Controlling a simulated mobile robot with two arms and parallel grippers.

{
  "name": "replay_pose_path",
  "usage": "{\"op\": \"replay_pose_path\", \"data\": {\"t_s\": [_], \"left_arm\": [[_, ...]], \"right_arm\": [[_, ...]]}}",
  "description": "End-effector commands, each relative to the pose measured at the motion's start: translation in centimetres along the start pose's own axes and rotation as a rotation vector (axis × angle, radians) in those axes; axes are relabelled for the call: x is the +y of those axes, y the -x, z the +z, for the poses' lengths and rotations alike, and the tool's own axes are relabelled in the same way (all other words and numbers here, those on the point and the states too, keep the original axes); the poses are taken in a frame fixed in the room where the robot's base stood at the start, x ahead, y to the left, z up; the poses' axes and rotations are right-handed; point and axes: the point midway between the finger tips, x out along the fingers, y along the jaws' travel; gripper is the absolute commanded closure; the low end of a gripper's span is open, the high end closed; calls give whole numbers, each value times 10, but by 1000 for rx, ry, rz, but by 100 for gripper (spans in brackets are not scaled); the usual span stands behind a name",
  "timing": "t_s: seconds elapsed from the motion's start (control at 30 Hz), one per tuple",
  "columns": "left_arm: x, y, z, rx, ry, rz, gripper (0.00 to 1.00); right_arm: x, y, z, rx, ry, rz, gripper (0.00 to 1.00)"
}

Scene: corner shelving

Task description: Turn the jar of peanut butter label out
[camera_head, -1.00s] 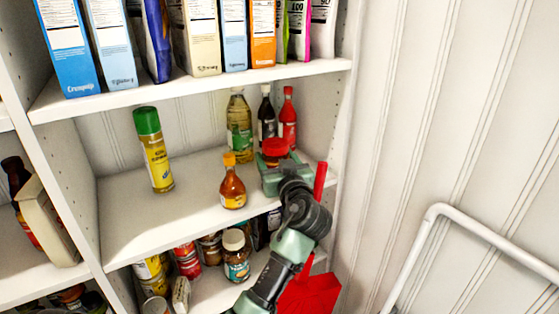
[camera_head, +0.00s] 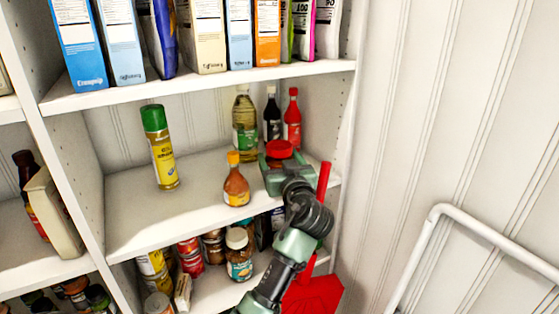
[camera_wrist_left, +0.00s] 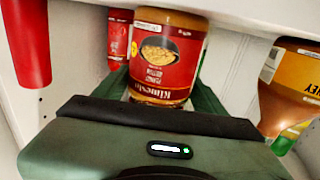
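The jar of peanut butter stands on the middle shelf at the right, its red lid (camera_head: 280,149) showing in the head view. In the left wrist view, which appears upside down, the jar (camera_wrist_left: 167,60) turns its red label with a bowl picture toward my gripper. My left gripper (camera_head: 278,166) reaches in from the shelf front, with its green fingers on both sides of the jar. In the left wrist view the fingers (camera_wrist_left: 163,82) lie close against the jar; whether they press on it I cannot tell. My right gripper is not in view.
A honey bottle (camera_head: 236,182) stands just left of my left gripper. An oil bottle (camera_head: 245,125), a dark bottle (camera_head: 272,118) and a red bottle (camera_head: 292,120) stand behind. A red upright handle (camera_head: 324,182) is close on the right. The shelf's left part is mostly clear.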

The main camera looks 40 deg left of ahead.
Motion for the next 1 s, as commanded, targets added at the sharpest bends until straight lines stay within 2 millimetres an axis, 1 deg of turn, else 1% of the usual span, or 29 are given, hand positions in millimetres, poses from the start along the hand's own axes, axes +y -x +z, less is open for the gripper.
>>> {"op": "replay_pose_path", "data": {"t_s": [0.27,0.33,0.43,0.57,0.7,0.8,0.9,1.0], "left_arm": [[0,0,1,-2,0,0,11],[0,0,4,-8,-2,0,11],[1,6,5,-7,-1,2,11],[1,24,7,-7,2,3,11],[1,49,6,-5,4,3,11],[1,64,5,-4,3,3,11],[1,74,3,-3,2,2,11],[0,78,2,-3,0,0,11]], "right_arm": [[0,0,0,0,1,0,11],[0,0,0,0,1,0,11],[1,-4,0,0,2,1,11],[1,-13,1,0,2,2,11],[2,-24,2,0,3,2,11],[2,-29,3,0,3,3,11],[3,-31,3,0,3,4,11],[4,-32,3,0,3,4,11]]}}
